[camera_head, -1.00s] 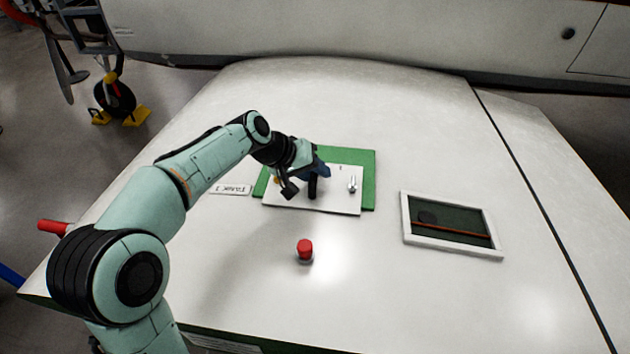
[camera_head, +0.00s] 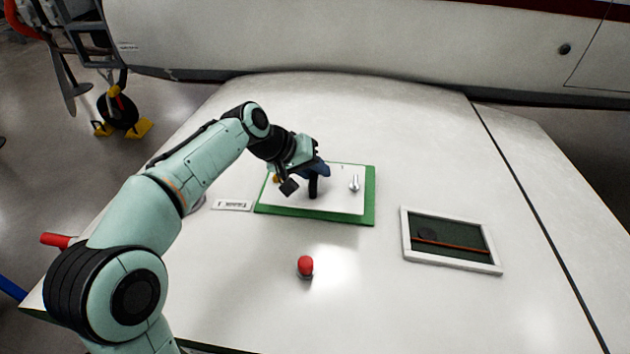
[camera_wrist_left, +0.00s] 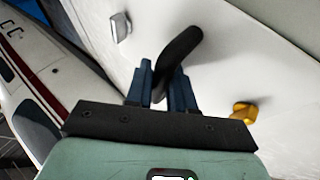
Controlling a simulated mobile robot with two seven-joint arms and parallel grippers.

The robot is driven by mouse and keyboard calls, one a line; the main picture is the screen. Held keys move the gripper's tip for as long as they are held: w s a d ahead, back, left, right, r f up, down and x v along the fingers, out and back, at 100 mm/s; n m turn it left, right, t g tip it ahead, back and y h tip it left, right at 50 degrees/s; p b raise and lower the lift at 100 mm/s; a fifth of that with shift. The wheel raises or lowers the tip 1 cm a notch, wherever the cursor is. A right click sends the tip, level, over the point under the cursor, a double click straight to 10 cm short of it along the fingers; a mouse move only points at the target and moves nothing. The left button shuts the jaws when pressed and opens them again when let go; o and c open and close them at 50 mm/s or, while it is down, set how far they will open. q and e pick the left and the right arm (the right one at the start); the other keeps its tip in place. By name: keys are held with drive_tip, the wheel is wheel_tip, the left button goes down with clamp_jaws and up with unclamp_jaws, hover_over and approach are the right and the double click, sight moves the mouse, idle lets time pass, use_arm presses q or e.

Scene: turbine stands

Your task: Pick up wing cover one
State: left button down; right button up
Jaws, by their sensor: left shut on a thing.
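The white wing cover (camera_head: 335,200) lies over a green rectangle (camera_head: 369,205) on the wing, with green showing along its near and right sides. It carries a black upright handle (camera_head: 313,188), a silver latch (camera_head: 354,183) and a yellow knob, seen in the left wrist view (camera_wrist_left: 243,112). My left gripper (camera_head: 315,174) is shut on the black handle. In the left wrist view the blue fingers (camera_wrist_left: 166,88) close around the handle (camera_wrist_left: 180,55). I cannot tell whether the cover is clear of the wing. My right gripper is not in view.
A label plate (camera_head: 232,204) lies left of the cover. A red-topped knob (camera_head: 305,267) stands in front of it. A white-framed dark opening (camera_head: 404,236) with an orange line inside is to the right. The aircraft body (camera_head: 350,40) borders the wing behind.

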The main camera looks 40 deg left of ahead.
use_arm(q)
wheel_tip(320, 180, up, 15)
drive_tip(key=p, duration=0.4)
drive_tip(key=shift+f, duration=0.15)
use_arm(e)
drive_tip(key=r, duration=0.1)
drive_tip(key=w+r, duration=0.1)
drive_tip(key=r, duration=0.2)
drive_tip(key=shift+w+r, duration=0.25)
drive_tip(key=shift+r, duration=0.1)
